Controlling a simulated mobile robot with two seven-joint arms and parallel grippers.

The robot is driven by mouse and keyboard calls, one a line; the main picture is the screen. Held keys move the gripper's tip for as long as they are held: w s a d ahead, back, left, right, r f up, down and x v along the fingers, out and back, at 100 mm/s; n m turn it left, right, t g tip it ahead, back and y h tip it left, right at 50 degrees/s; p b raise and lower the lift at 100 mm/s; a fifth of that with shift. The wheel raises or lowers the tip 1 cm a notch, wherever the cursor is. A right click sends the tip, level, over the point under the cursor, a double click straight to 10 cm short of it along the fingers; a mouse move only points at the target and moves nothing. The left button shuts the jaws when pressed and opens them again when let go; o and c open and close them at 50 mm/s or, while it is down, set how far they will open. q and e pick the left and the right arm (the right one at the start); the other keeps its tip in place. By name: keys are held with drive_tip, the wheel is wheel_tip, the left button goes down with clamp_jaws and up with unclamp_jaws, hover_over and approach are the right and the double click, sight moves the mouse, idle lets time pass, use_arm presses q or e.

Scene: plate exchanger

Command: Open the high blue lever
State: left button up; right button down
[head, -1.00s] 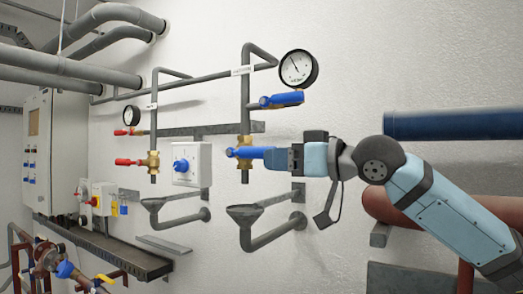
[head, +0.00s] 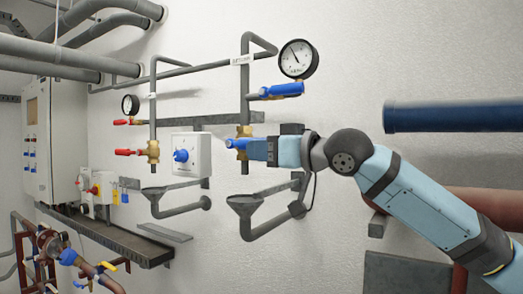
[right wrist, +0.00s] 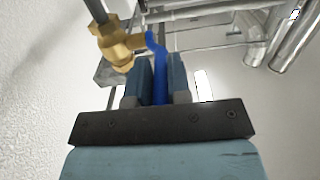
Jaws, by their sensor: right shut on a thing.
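A blue lever (head: 236,143) sits on a brass valve (head: 245,131) low on the right-hand vertical pipe. My right gripper (head: 252,149) is shut on this lever, coming from the right. In the right wrist view the blue lever (right wrist: 158,70) runs between the two fingers of the gripper (right wrist: 159,68), and the brass valve (right wrist: 116,44) is at upper left. The fingers hide part of the lever in the head view. A second blue lever (head: 282,90) sits higher, just under the round gauge (head: 298,59), and is untouched. My left gripper is not in view.
A white box with a blue knob (head: 190,155) is left of the valve. Red levers (head: 129,153) are further left. Grey funnel drains (head: 243,205) are below. A dark blue pipe (head: 455,116) is at the right, above my arm.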

use_arm(q)
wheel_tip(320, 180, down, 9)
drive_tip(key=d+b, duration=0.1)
drive_tip(key=b, duration=0.9)
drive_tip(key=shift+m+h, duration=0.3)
use_arm(e)
drive_tip(key=f+t+y, duration=0.1)
drive_tip(key=y, duration=0.1)
drive_tip(key=w+a+f+t+y, duration=0.1)
drive_tip(key=f, duration=0.1)
drive_tip(key=f+t+y, duration=0.2)
drive_tip(key=shift+w+a+y, duration=0.15)
drive_tip(key=shift+a+y, duration=0.15)
drive_tip(key=shift+a, duration=0.1)
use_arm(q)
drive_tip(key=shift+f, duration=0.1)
